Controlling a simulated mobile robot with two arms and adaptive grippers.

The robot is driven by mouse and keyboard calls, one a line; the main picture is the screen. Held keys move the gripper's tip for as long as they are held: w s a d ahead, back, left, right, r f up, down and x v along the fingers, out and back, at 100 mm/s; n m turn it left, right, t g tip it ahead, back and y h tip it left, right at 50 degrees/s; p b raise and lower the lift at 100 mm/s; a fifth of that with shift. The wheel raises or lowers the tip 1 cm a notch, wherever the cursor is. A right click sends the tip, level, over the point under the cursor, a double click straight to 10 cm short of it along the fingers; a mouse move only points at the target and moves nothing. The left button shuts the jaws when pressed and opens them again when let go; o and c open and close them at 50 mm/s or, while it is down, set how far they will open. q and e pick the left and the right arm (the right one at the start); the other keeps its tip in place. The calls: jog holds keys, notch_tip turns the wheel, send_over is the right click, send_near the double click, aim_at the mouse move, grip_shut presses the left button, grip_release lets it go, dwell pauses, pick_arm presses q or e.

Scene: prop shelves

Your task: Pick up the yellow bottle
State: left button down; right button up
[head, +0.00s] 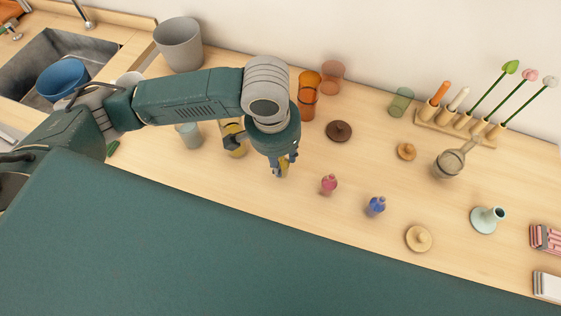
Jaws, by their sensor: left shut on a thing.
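My left arm reaches in from the left over the counter. My left gripper (281,164) points down and is shut on the small yellow bottle (284,171). Only a narrow part of the bottle shows between and below the fingers. I cannot tell whether it touches the counter. A small pink bottle (329,184) and a small blue bottle (376,206) stand to the right of the gripper. My right gripper is not in view.
A yellowish jar (238,148) is partly hidden behind my left arm. Orange cups (308,90), a dark brown lid (338,131) and a wooden lid (419,238) stand on the counter (300,222). A sink with a blue bowl (63,79) is at the left.

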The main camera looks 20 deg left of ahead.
pick_arm(q)
notch_tip(320, 180, up, 17)
jog(key=shift+r, duration=0.2)
